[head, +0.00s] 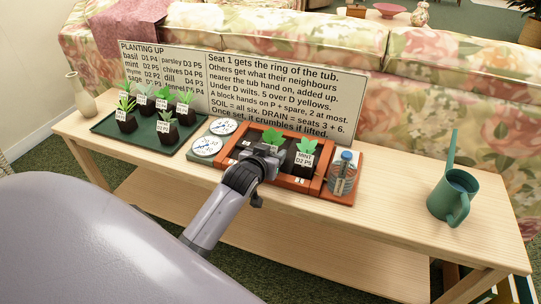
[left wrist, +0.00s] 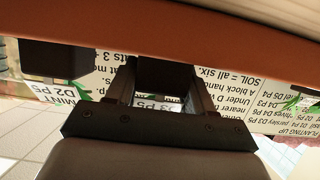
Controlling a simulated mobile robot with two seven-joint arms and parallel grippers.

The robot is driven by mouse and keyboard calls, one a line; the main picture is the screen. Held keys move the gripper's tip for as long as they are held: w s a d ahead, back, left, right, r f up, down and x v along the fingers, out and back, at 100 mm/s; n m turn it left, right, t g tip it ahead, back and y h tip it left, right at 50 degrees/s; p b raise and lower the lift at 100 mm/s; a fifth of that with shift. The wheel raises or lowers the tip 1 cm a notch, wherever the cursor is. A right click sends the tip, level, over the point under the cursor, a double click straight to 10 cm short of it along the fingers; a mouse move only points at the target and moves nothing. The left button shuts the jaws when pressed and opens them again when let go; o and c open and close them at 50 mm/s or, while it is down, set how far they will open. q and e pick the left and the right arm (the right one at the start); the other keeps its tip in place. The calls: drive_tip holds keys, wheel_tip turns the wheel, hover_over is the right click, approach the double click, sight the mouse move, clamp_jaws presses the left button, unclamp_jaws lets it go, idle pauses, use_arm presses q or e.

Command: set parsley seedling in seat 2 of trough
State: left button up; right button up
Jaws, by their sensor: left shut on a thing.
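The trough (head: 292,183) is an orange-brown box in the middle of the table. My left gripper (head: 264,157) is over its left part, shut on the parsley seedling (head: 272,137). Its green leaves show just behind the gripper; the gripper hides most of its block. In the left wrist view the dark block (left wrist: 165,74) and a label ending "D3 P5" sit between the fingers (left wrist: 162,90). The mint seedling (head: 304,157), labelled D2 P5, stands in the trough to the right. I cannot tell whether the parsley block touches the trough bottom. My right gripper is not in view.
A dark green tray (head: 150,137) with several labelled seedlings is at left. Two white dials (head: 207,146) adjoin the trough's left end. A bottle with blue cap (head: 343,172) stands at its right end. A sign (head: 285,92) stands behind. A green watering can (head: 453,197) is far right.

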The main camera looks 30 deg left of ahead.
use_arm(q)
drive_tip(key=shift+f, duration=0.15)
drive_tip(key=o, duration=1.1)
drive_tip(key=shift+c, duration=0.2)
drive_tip(key=shift+r, duration=0.2)
